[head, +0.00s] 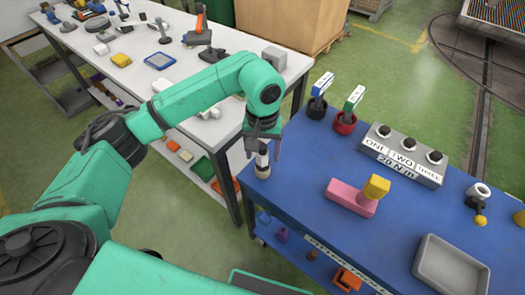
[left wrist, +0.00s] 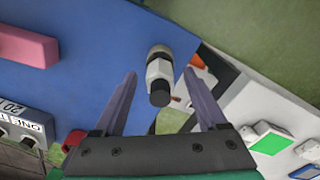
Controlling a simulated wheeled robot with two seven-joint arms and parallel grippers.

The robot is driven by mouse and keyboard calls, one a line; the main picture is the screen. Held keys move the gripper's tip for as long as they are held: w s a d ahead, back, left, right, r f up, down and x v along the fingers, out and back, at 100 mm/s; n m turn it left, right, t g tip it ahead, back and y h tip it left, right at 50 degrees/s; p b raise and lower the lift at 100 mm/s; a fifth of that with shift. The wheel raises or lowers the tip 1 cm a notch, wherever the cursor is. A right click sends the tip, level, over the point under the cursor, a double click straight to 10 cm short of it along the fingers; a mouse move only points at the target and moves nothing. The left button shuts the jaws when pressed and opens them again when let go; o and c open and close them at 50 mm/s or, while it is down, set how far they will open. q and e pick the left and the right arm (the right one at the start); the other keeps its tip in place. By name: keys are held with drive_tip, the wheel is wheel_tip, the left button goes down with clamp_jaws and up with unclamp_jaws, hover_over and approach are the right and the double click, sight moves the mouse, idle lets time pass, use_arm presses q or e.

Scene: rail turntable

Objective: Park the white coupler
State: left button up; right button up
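A white and grey cylindrical piece with a dark end (head: 262,163), which looks like the white coupler, stands at the left corner of the blue table (head: 310,190). My left gripper (head: 263,133) is right above it, pointing down. In the left wrist view the piece (left wrist: 159,75) lies between the open fingers of my left gripper (left wrist: 160,85), with a gap on both sides. A grey block (head: 403,157) labelled ONE, TWO, THREE and 20 N m has several dark round tops and stands at the back of the blue table. My right gripper is not in view.
Blue-tagged (head: 318,98) and green-tagged (head: 347,112) pieces stand in round holders behind the gripper. A pink block with a yellow top (head: 353,197), a grey tray (head: 450,268) and a white piece with a yellow ball (head: 479,200) are further right. A cluttered white table (head: 140,70) stands left.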

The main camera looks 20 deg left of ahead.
use_arm(q)
wheel_tip(320, 180, up, 9)
drive_tip(key=shift+b, duration=1.1)
wheel_tip(320, 180, up, 6)
drive_tip(key=shift+f+p, duration=0.2)
drive_tip(key=shift+p, duration=0.35)
drive_tip(key=shift+f, duration=0.1)
